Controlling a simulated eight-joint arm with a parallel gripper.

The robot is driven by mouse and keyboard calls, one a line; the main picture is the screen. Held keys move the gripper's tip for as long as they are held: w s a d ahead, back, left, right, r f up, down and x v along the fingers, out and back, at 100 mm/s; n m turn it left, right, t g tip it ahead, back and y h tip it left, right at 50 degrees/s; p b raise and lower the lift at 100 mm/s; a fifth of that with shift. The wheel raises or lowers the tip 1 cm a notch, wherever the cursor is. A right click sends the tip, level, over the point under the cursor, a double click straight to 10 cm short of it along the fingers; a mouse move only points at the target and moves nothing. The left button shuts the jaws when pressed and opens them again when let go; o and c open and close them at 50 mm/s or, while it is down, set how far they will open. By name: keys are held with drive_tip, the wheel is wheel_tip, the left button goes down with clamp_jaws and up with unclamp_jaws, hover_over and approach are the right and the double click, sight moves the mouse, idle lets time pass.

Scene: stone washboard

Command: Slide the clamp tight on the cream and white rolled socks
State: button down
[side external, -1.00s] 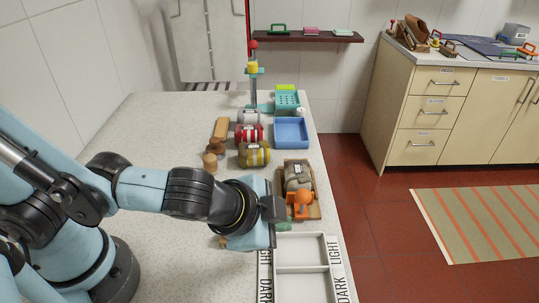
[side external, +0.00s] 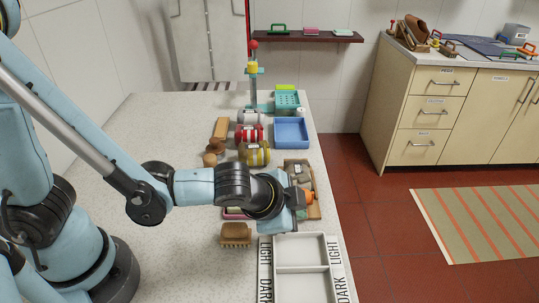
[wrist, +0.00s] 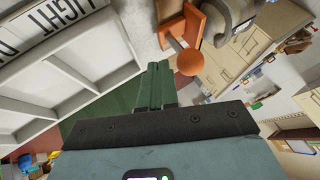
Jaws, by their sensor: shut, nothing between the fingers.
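The cream and white rolled socks (side external: 297,170) look greyish beige and lie on a brown wooden board right of the table's middle. An orange clamp (side external: 308,196) with a round knob stands at their near end, partly hidden by my gripper. In the wrist view, the orange clamp (wrist: 190,30) is at the top with its orange ball towards me, and part of the rolled socks (wrist: 236,12) shows beside it. My gripper (wrist: 155,86) is shut and empty. Its fingertips lie just below the ball in that picture; I cannot tell whether they touch it.
A white divided tray (side external: 302,252) marked LIGHT and DARK is at the near edge. A brown brush (side external: 236,235) lies left of it. Yellow (side external: 254,154) and red rolls (side external: 249,133) and a blue bin (side external: 291,132) stand farther back. The table's left side is mostly clear.

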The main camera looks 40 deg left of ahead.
drive_tip(key=shift+w+a+r, duration=0.1)
drive_tip(key=shift+w+a, duration=0.15)
drive_tip(key=shift+w, duration=0.1)
drive_tip(key=shift+w+a, duration=1.3)
drive_tip(key=s+d, duration=0.2)
drive_tip(key=s, duration=0.1)
drive_tip(key=shift+s+d+f, duration=0.2)
drive_tip(key=shift+d+f, duration=0.1)
drive_tip(key=shift+f, duration=0.1)
drive_tip(key=shift+v, duration=0.8)
drive_tip(key=shift+d+v, duration=0.2)
drive_tip(key=shift+v, duration=4.05)
drive_tip(key=w+a+r+n, duration=0.1)
drive_tip(key=w+a+n, duration=0.1)
drive_tip(key=a+n, duration=0.7)
drive_tip(key=a, duration=0.8)
drive_tip(key=shift+a+r+n+g+y, duration=0.3)
drive_tip(key=shift+a+r+n+g, duration=0.05)
drive_tip(key=shift+n+g, duration=0.05)
